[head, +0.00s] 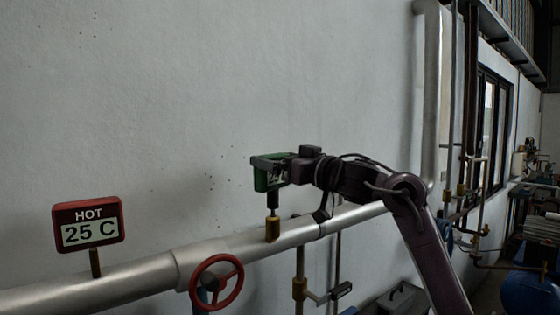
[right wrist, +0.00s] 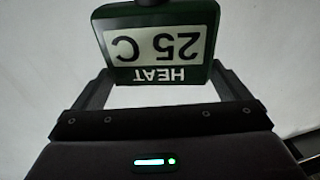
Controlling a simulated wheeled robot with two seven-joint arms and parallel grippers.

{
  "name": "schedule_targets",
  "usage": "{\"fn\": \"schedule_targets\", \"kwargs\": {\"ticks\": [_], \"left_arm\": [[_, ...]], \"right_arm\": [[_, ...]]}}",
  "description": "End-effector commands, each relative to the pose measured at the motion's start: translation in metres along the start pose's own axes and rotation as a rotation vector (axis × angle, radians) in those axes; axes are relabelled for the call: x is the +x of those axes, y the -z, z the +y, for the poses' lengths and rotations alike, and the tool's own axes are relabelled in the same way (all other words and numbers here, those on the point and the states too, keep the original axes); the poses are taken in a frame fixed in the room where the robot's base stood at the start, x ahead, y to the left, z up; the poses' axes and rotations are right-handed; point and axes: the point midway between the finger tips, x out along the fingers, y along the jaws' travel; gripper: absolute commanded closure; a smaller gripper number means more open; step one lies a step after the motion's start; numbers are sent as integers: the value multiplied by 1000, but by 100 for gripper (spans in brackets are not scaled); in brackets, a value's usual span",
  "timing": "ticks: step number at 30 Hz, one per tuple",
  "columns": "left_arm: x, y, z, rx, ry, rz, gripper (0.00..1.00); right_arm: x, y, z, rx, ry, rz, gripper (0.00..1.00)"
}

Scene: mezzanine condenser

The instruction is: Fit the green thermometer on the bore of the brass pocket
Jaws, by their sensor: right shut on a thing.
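The green thermometer (head: 266,180) is held upright in my right gripper (head: 272,160), which is shut on its housing. In the right wrist view the thermometer (right wrist: 155,40) appears upside down between the two fingers, its display reading HEAT 25 C. Its dark stem points down. Directly below is the brass pocket (head: 272,230), a short upright brass piece at the silver pipe. The stem's lower end appears to meet the pocket's top; I cannot tell whether it is inside the bore or just above it. My left gripper is not in view.
A red HOT thermometer (head: 88,223) reading 25 C stands on the silver pipe (head: 130,282) at the left. A red handwheel (head: 217,282) sits in front of the pipe. The grey wall is behind. Vertical pipes and a blue tank (head: 528,291) are at the right.

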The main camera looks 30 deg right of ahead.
Motion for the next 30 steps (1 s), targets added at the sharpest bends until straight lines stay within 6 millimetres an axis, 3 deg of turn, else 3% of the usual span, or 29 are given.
{"fn": "schedule_targets", "kwargs": {"ticks": [4,5,6,14,24,30], "left_arm": [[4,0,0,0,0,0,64],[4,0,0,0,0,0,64],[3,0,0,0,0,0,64],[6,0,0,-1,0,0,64],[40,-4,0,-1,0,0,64],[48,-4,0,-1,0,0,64]], "right_arm": [[-1,-4,0,0,0,2,31],[-1,-4,0,0,0,2,3],[-1,-3,0,0,0,2,0],[-3,-5,0,-1,0,-1,0],[-56,-8,1,-4,-3,2,0],[-76,-6,1,-2,-1,1,0]]}}
